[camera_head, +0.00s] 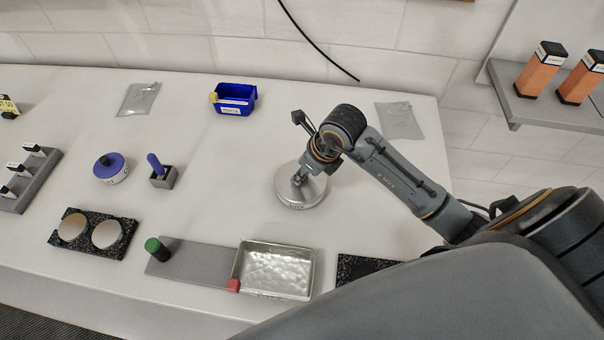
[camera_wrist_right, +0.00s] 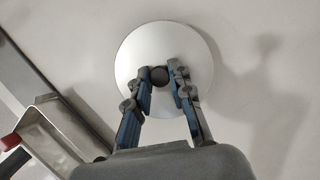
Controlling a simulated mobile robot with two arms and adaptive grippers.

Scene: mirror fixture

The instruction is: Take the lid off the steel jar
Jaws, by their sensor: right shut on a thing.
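The round steel jar (camera_head: 301,196) stands on the white table right of centre, with a label on its front side. My right gripper (camera_head: 301,179) is directly above it, pointing down. In the right wrist view, the pale round lid (camera_wrist_right: 137,50) fills the middle, with a dark knob (camera_wrist_right: 159,75) at its centre. The fingertips of my right gripper (camera_wrist_right: 160,80) are shut on this knob from both sides. I cannot tell any gap between lid and jar. My left gripper is not in view.
In front of the jar are a metal tray (camera_head: 312,275) and a grey plate (camera_head: 195,263) with a green-topped peg (camera_head: 155,248). A blue bin (camera_head: 234,98) stands behind left. A purple-topped round container (camera_head: 109,168) is farther left. The table around the jar is clear.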

